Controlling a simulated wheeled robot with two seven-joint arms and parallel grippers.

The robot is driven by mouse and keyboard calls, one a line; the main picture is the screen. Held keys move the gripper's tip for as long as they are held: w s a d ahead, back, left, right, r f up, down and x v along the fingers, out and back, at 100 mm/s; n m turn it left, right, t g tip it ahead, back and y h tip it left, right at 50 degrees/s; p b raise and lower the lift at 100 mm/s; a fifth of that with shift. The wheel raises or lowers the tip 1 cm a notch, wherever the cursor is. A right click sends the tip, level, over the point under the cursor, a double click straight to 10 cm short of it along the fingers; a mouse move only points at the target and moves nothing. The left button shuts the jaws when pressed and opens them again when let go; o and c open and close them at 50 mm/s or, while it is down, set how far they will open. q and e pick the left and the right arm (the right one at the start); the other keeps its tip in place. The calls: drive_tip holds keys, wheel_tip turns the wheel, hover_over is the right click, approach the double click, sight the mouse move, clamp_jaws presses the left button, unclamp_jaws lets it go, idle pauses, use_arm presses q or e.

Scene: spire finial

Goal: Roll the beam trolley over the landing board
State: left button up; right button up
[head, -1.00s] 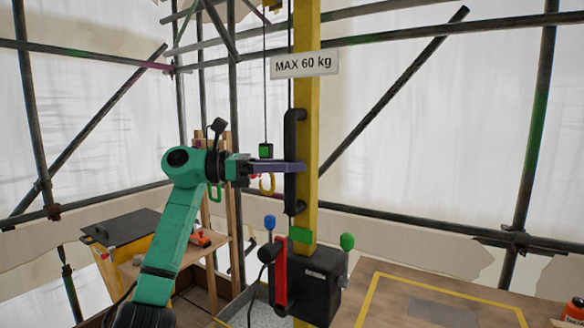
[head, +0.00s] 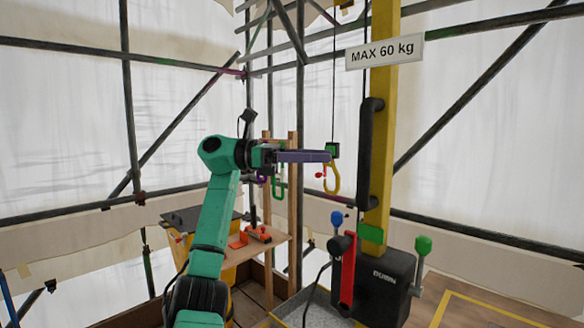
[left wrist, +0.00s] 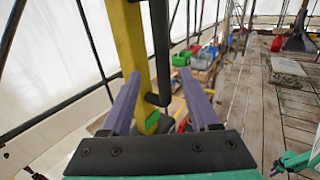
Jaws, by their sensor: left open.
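My left gripper (head: 328,156) is open, with its purple fingers level. It is left of the black upright handle (head: 371,150) on the yellow post (head: 383,110), with a gap between. In the left wrist view the open gripper (left wrist: 159,73) has the handle (left wrist: 161,50) and post ahead, between its fingers in the picture. A yellow hook (head: 333,180) with a red latch hangs under a green block on a cable. The wooden board with a yellow outline (head: 490,312), likely the landing board, is cut off at lower right. The beam trolley is not clearly visible. My right gripper is out of view.
A dark control box (head: 385,285) with blue, red and green levers stands at the post's foot. A "MAX 60 kg" sign (head: 385,51) is above. Scaffold poles and sheeting surround the place. A wooden stand (head: 270,240) holds orange items.

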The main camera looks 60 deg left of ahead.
use_arm(q)
drive_tip(key=v, duration=0.6)
idle(0.3)
